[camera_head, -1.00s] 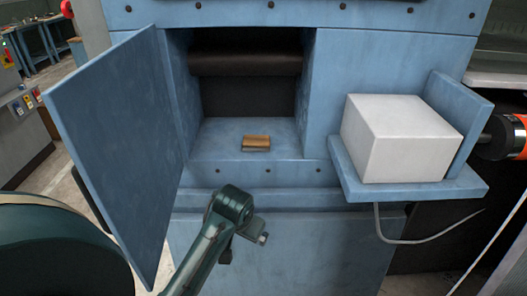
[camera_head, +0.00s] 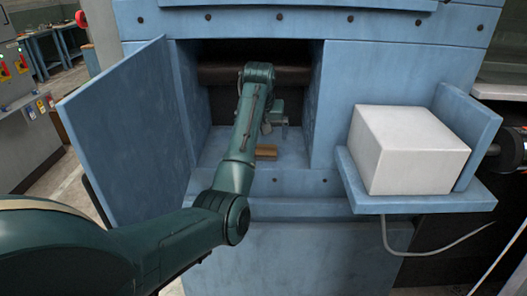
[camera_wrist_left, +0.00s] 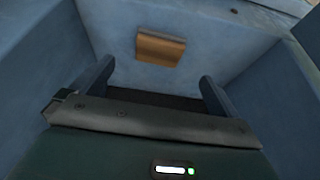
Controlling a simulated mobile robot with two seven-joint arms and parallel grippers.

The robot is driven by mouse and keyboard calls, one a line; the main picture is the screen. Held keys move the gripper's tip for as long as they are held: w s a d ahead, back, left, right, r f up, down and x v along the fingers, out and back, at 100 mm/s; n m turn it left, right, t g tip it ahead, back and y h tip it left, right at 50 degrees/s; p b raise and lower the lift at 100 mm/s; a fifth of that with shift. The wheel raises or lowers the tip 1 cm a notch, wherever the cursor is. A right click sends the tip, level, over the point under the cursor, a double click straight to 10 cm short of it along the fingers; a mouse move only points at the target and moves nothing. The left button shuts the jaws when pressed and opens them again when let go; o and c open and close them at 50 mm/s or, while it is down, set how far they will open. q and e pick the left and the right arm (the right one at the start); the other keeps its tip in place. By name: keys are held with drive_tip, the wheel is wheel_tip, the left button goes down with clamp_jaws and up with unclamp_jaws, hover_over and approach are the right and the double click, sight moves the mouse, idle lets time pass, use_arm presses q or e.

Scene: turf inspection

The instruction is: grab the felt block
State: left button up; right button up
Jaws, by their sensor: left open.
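The felt block (camera_head: 266,152), a small brown-orange block, lies on the floor of the blue cabinet's open compartment (camera_head: 290,178). In the head view my left arm partly covers its left side. In the left wrist view the block (camera_wrist_left: 160,47) shows whole, beyond the fingertips and roughly centred between them. My left gripper (camera_head: 277,120) is inside the compartment opening, above the block and apart from it. Its two fingers are spread and empty in the left wrist view (camera_wrist_left: 152,82). My right gripper is not in view.
The compartment's door (camera_head: 130,130) stands open at the left. The compartment's side walls flank my left gripper closely. A white box (camera_head: 405,150) sits on a blue shelf (camera_head: 430,203) at the right, with a grey cable (camera_head: 430,252) hanging below.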

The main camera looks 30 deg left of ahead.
sight(264, 149)
use_arm(q)
drive_tip(key=x, duration=0.3)
drive_tip(key=p+x, duration=0.1)
drive_tip(key=x, duration=0.4)
drive_tip(key=shift+w+a+f, duration=0.15)
drive_tip(key=shift+w+f, duration=0.1)
drive_tip(key=shift+w, duration=0.2)
drive_tip(key=shift+c, duration=0.6)
drive_tip(key=c, duration=0.9)
